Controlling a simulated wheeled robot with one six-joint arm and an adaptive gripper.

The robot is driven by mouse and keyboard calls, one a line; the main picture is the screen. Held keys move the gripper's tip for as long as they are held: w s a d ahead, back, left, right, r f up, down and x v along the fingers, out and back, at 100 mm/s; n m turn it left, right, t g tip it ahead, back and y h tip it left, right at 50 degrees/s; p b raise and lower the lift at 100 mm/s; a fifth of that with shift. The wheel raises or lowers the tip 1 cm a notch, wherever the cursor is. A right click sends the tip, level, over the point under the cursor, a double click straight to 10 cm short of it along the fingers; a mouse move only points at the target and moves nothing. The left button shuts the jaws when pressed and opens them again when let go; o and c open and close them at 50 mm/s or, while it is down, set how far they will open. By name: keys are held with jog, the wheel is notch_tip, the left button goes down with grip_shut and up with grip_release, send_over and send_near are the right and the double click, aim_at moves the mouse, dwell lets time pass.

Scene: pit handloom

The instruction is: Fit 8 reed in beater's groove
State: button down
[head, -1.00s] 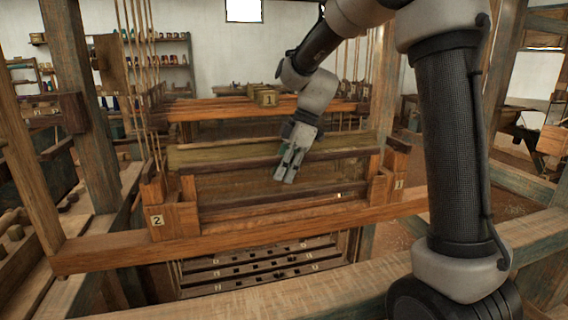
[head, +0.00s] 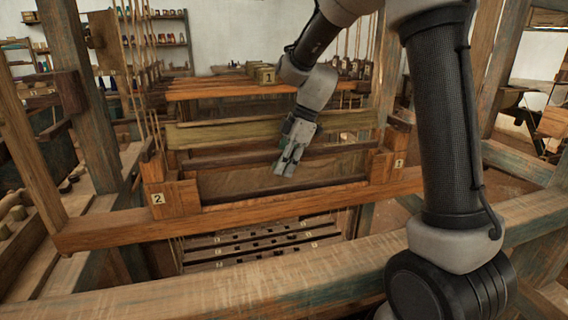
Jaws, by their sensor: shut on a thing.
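A long brown reed panel (head: 235,182) with dark long edges spans the loom frame between two wooden end blocks. My gripper (head: 284,170) is at the middle of its upper part, pointing down and shut on it. The hold itself is small and partly hidden by the fingers. The reed's lower edge shows just above the front beam (head: 130,228). The beater's groove cannot be made out, so I cannot tell whether the reed sits in it.
An olive wooden bar (head: 220,134) crosses behind my gripper. Orange bars (head: 220,92) lie farther back. Slotted dark treadles or bars (head: 250,240) are below. A thick rail (head: 200,296) crosses in front.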

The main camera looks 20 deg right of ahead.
jog(key=c, duration=1.3)
grip_release()
jog(key=shift+o, duration=0.2)
jog(key=shift+v, duration=7.5)
